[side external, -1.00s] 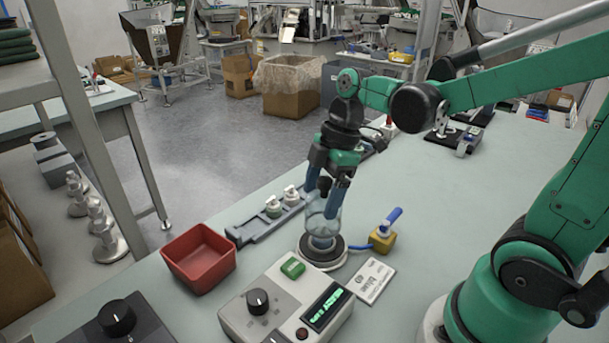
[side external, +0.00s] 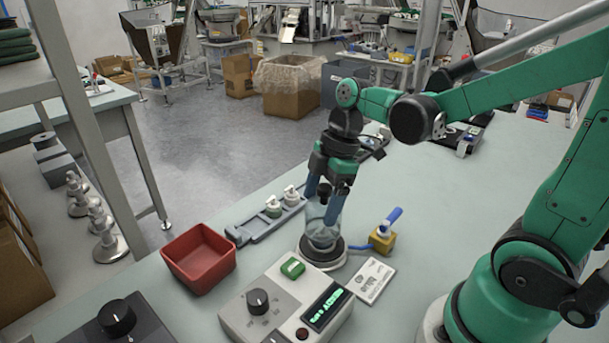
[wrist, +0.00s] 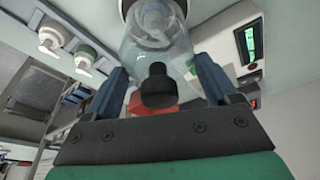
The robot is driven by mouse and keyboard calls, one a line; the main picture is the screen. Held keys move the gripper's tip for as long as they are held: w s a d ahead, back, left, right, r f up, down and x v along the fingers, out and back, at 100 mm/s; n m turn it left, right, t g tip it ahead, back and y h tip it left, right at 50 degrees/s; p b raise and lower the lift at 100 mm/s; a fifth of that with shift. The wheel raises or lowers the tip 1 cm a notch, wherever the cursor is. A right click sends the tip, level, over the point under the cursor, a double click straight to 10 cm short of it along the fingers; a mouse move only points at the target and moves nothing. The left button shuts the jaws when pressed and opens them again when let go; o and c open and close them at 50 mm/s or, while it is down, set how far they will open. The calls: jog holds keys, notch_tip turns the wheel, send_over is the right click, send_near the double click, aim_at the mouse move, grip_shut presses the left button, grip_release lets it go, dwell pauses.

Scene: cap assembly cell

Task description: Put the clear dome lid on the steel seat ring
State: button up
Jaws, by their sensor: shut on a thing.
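The clear dome lid (side external: 321,231) is glass-like with a black knob, which shows large in the wrist view (wrist: 158,87). My gripper (side external: 321,204) is shut on the dome lid from above, with one blue finger on each side. The dome is upright and low over the steel seat ring, on the round black-and-white base (side external: 323,258) on the bench. Its lower edge appears down at the ring, which it largely hides. I cannot tell whether the lid is fully seated.
A control box (side external: 287,303) stands in front of the base. A red bin (side external: 198,258) and a grey rack (side external: 258,224) with white-topped parts are to the left. A yellow block with a blue lever (side external: 383,239) and a white card (side external: 370,280) lie close right.

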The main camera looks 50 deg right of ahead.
jog(key=shift+f, duration=0.8)
jog(key=shift+f, duration=0.15)
jog(key=shift+f, duration=0.25)
jog(key=shift+f, duration=0.25)
dwell(0.8)
jog(key=o, duration=1.1)
